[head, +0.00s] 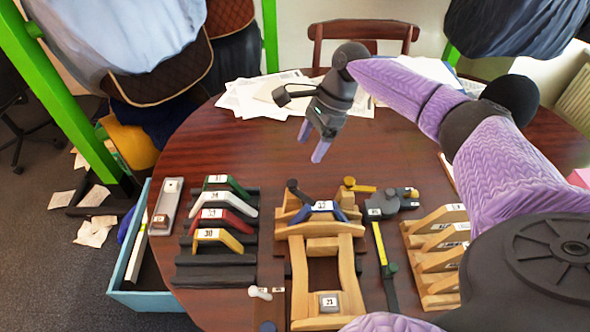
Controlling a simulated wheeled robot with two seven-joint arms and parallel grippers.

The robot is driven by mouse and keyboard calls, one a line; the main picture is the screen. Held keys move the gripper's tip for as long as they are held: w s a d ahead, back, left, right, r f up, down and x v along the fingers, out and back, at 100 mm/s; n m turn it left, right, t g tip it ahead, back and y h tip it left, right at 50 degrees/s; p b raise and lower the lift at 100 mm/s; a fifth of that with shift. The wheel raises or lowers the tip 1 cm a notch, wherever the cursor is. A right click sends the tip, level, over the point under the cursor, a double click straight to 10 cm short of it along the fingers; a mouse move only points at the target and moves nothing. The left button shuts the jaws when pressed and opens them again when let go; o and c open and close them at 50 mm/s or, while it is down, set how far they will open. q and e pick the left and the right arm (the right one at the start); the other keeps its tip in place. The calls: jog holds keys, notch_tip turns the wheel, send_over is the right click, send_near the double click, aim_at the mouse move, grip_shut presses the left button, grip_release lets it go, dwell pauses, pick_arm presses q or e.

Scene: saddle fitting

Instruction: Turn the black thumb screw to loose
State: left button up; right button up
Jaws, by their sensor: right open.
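The black thumb screw (292,185) appears as a small dark knob at the back left of the wooden saddle-tree frame (322,246). Its exact turned position is too small to tell. A blue angled bar (308,211) with a number label sits across the frame just in front of it. My right gripper (311,144) is open and empty, with its two purple fingers pointing down. It is above the table, behind and slightly right of the black screw, apart from it. My left gripper is not in view.
A yellow thumb screw (350,183) is at the frame's back right. A rack of coloured angled bars (217,252) stands left. A measuring tool (385,255) and wooden pieces (430,263) lie right. Papers (262,98) cover the table's back. A blue bin (147,298) stands at the left edge.

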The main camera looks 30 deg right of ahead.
aim_at(293, 182)
jog(key=b+x, duration=0.2)
jog(key=x, duration=0.7)
jog(key=shift+s, duration=0.15)
jog(key=shift+a+f, duration=0.15)
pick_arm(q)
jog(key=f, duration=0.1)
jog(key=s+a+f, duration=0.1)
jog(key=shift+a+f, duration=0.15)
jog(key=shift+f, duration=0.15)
pick_arm(e)
grip_shut()
